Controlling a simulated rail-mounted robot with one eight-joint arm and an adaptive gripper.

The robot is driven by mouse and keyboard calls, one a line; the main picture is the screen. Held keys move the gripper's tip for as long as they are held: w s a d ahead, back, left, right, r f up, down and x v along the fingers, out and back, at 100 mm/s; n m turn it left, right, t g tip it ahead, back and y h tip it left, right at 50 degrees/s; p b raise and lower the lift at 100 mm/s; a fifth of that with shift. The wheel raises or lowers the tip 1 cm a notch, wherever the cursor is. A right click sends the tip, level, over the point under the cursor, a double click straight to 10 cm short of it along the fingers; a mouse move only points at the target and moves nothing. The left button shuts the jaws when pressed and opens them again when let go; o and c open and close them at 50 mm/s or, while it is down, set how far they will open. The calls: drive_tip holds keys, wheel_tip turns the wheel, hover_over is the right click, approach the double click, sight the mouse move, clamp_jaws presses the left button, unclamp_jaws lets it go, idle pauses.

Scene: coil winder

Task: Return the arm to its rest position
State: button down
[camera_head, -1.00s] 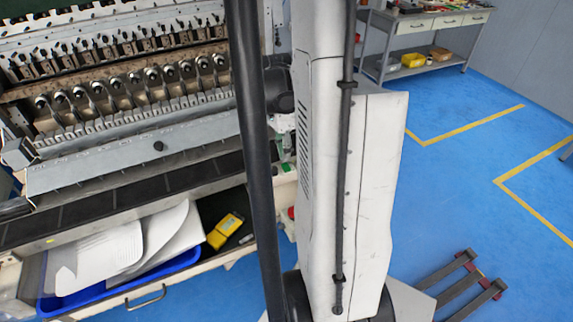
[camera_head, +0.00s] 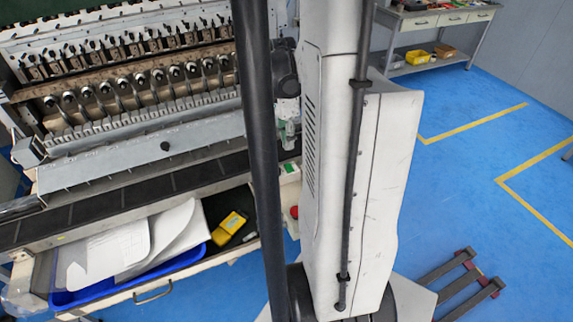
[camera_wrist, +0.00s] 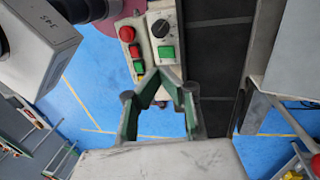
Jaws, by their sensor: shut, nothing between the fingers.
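My gripper (camera_wrist: 162,73) shows in the wrist view with its two green-and-grey fingers drawn together at the tips. It is shut and empty. Its tips appear in front of the control panel (camera_wrist: 152,35) with red and green buttons and a dark knob; the gap in depth is hard to tell. In the head view my white arm link stands upright in the middle. My dark wrist and part of my gripper (camera_head: 288,135) show just left of it, beside the machine's right end.
The coil winder (camera_head: 140,90) fills the left of the head view. Below it, an open drawer holds a blue tray (camera_head: 130,284) with white sheets and a yellow device (camera_head: 229,227). A workbench (camera_head: 440,19) stands at the back right. The blue floor on the right is mostly clear.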

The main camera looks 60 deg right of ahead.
idle(0.3)
drive_tip(key=w+a+r+n+t+h+b, duration=0.1)
drive_tip(key=w+a+r+n+t, duration=0.15)
drive_tip(key=a+n, duration=0.5)
drive_tip(key=w+a+r+n+t+h+b, duration=0.15)
drive_tip(key=w+a+r+n, duration=0.3)
drive_tip(key=a, duration=0.55)
drive_tip(key=s+a+n+t+b, duration=0.1)
drive_tip(key=a+n+t, duration=0.1)
drive_tip(key=a+n, duration=0.4)
drive_tip(key=s+a+n+t+y+b, duration=0.1)
drive_tip(key=s+a+n+t+b, duration=0.1)
drive_tip(key=a+n, duration=0.4)
drive_tip(key=shift+a+r+t, duration=0.3)
drive_tip(key=shift+a+t, duration=0.2)
drive_tip(key=shift+a, duration=1.9)
drive_tip(key=shift+s, duration=0.1)
